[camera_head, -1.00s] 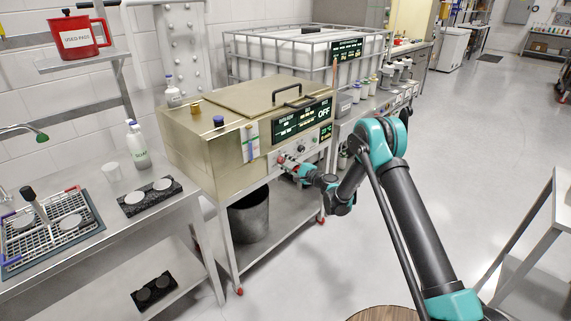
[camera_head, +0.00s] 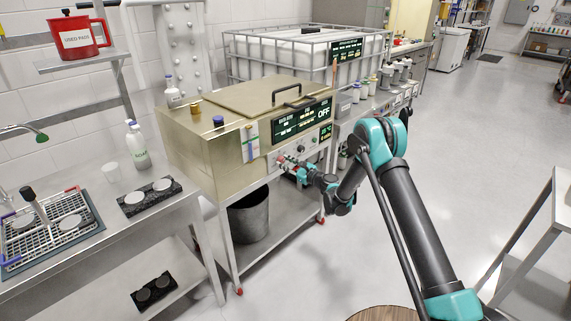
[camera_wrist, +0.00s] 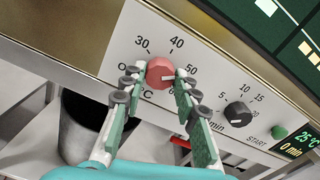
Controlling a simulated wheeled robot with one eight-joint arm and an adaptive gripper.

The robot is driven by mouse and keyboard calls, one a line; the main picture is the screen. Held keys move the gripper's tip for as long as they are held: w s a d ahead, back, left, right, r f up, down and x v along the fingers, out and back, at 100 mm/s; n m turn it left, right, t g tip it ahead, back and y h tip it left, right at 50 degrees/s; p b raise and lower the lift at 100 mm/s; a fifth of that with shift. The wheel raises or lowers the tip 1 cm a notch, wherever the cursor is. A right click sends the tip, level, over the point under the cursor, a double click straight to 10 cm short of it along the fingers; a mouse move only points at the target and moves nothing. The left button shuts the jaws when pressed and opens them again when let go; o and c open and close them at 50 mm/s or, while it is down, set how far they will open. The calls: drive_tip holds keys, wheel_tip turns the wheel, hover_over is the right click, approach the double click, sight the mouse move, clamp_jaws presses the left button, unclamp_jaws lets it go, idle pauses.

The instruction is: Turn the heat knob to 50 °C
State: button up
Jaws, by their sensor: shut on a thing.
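The red heat knob (camera_wrist: 160,72) sits on the white control panel, with the numbers 30 and 40 above it and °C below. My gripper (camera_wrist: 159,77) is shut on the knob, one finger on each side. In the head view my gripper (camera_head: 296,167) is at the front panel of the metal bath (camera_head: 215,150); the knob is mostly hidden there.
A black minute knob (camera_wrist: 238,113) is close to the right finger, with a green START button (camera_wrist: 279,132) beyond it. The small display (camera_wrist: 305,143) reads 25 °C and 0 min. The large display (camera_head: 301,119) shows OFF. A dark bin (camera_head: 249,217) stands under the bath.

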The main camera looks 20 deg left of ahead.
drive_tip(key=shift+m, duration=0.5)
drive_tip(key=o, duration=1.2)
drive_tip(key=shift+c, duration=0.2)
drive_tip(key=v, duration=1.2)
drive_tip(key=shift+w, duration=0.1)
